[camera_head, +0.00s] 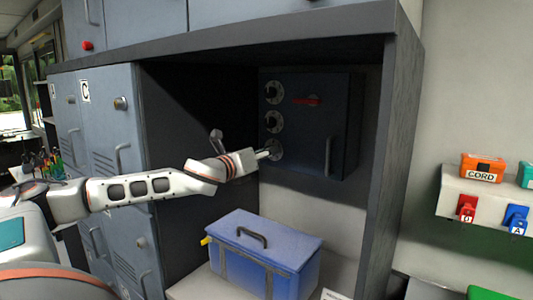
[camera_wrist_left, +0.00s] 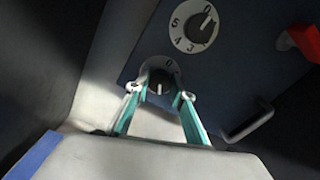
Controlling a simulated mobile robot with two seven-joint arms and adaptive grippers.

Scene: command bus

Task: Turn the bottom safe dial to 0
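The dark blue safe (camera_head: 338,118) is mounted in the cabinet recess, with three round dials in a column on its left side. My left gripper (camera_head: 268,153) is at the bottom dial (camera_head: 276,147), largely covering it in the head view. In the left wrist view, the bottom dial's black knob (camera_wrist_left: 160,80) lies between the two teal fingertips of my left gripper (camera_wrist_left: 160,94). The fingers are apart, with gaps beside the knob. A 0 shows at the dial's top edge, and a pale mark on the knob points down in the picture. My right gripper is out of view.
The middle dial (camera_wrist_left: 194,27) sits just above the bottom one. The safe has a red part (camera_head: 306,100) and a door handle (camera_head: 328,156). A blue toolbox (camera_head: 262,250) stands below. The recess's left wall (camera_head: 190,120) is close to my arm.

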